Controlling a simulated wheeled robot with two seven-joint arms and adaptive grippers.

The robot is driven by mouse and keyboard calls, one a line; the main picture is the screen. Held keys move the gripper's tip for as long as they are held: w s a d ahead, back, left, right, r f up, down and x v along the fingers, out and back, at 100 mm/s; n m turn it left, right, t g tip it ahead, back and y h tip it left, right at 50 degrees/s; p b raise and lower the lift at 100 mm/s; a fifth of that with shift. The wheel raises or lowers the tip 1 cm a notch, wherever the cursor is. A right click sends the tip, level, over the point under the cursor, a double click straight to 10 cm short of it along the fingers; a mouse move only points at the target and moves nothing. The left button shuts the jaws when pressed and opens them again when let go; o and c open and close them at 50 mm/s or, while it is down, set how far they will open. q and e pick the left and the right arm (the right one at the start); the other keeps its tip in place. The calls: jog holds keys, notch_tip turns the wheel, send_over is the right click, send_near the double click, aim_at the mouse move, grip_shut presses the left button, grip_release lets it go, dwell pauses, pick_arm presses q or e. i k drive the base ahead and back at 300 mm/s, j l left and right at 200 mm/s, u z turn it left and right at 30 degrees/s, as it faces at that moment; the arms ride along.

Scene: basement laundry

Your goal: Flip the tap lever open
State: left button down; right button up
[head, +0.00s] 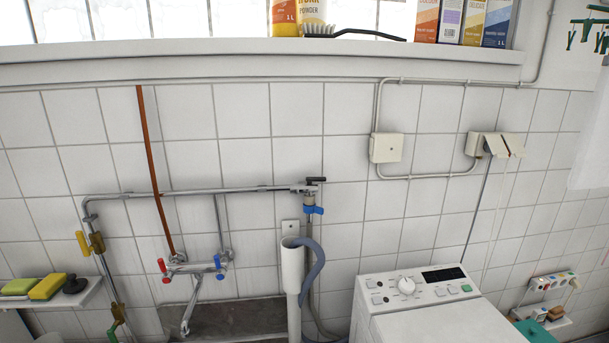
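Several tap handles show in the head view. A metal tap with a dark handle (316,179) sits at the right end of the horizontal wall pipe, with a blue fitting (313,210) below it. A yellow lever (82,243) stands upright beside a brass valve (97,242) on the left pipe. A green handle (118,313) is lower on that pipe. A wall mixer tap (192,267) has red and blue knobs and a downward spout. I cannot tell which lever the task means. Neither gripper is in view.
A white washing machine (430,320) stands at lower right. A grey hose (314,262) hooks into a white standpipe (292,270) below the dark-handled tap. A small shelf (75,298) with sponges is at left. Bottles, boxes and a brush (350,34) line the window ledge.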

aim_at(310, 179)
jog(key=j+u, duration=0.65)
jog(key=j, duration=0.25)
